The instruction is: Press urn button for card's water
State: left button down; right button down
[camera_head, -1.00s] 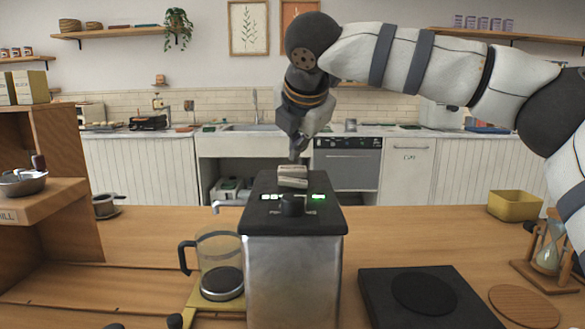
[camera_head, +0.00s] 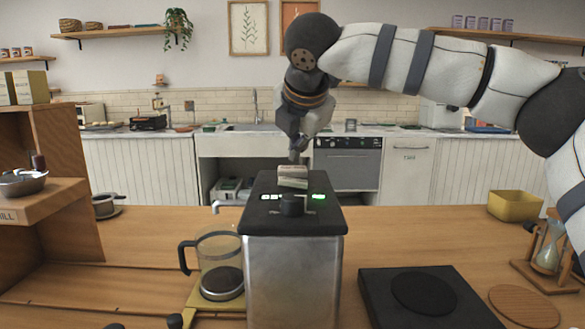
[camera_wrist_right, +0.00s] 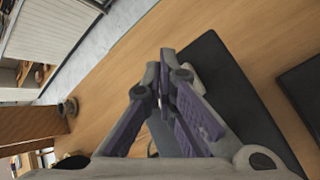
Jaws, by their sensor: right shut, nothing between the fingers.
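The metal urn (camera_head: 293,275) with a black top stands at the centre of the counter. I cannot tell which part is the button. A glass carafe (camera_head: 220,248) stands left of the urn, near its spout (camera_head: 228,204). My right gripper (camera_head: 296,154) points down above and behind the pale block, apparently apart from it. In the right wrist view its fingers (camera_wrist_right: 166,62) are together and empty. My left gripper does not show. No card is clearly identifiable.
A black scale-like plate (camera_head: 430,300) and a round wooden coaster (camera_head: 523,306) lie right of the urn. An hourglass (camera_head: 548,250) and a yellow bin (camera_head: 514,205) stand at far right. A wooden shelf unit (camera_head: 60,235) stands at left.

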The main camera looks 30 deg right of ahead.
aim_at(297, 168)
jog(key=shift+f, duration=0.4)
jog(key=shift+f, duration=0.65)
dwell(0.5)
dwell(0.4)
jog(key=shift+r, duration=1.05)
jog(key=shift+r, duration=0.1)
jog(key=shift+r, duration=2.45)
